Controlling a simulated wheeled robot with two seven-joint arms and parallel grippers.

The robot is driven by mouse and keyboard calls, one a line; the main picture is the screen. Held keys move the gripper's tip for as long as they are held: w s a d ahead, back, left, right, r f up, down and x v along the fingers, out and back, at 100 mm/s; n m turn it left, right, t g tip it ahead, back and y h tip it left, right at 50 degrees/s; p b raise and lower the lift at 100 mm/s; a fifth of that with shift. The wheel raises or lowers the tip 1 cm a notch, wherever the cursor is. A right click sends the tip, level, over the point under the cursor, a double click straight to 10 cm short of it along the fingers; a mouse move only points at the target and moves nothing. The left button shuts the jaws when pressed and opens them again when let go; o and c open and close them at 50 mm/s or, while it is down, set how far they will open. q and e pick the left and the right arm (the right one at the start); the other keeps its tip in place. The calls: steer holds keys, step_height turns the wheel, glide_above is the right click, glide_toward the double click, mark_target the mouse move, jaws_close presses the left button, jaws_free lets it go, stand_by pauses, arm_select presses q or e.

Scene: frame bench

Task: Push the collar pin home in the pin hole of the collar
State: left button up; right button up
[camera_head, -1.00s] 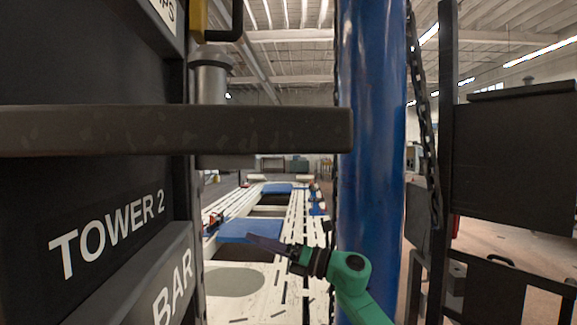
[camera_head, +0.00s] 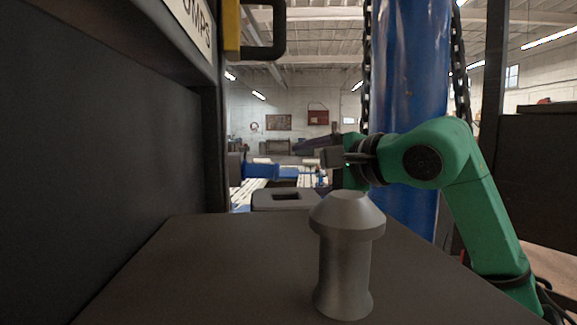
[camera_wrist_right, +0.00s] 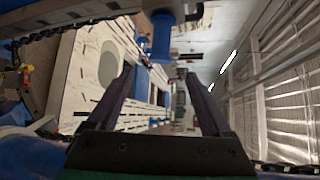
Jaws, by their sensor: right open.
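A grey metal spool-shaped piece (camera_head: 345,260) with a wide conical head stands upright on a dark flat slab (camera_head: 215,255) in the head view. I cannot tell if it is the collar pin. A dark block with a square opening (camera_head: 261,202) shows behind it at the slab's far edge. I cannot surely identify the collar or its pin hole. My right gripper (camera_head: 312,146) is beyond the slab, above and behind the metal piece, pointing left. In the right wrist view, its two dark fingers (camera_wrist_right: 158,78) are apart with nothing between them. My left gripper is out of view.
A thick blue post (camera_head: 410,75) with chains beside it stands behind my right arm. A dark panel (camera_head: 90,130) closes off the left side. A yellow and black handle (camera_head: 262,40) hangs at the top. White slotted benches (camera_wrist_right: 90,75) lie beyond in the wrist view.

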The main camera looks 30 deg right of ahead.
mark_target(248, 170)
steer(key=x, duration=0.6)
steer(key=shift+d+p, duration=0.15)
steer(key=shift+p, duration=0.25)
steer(key=shift+s, duration=0.15)
steer(key=shift+c, duration=0.6)
jaws_close()
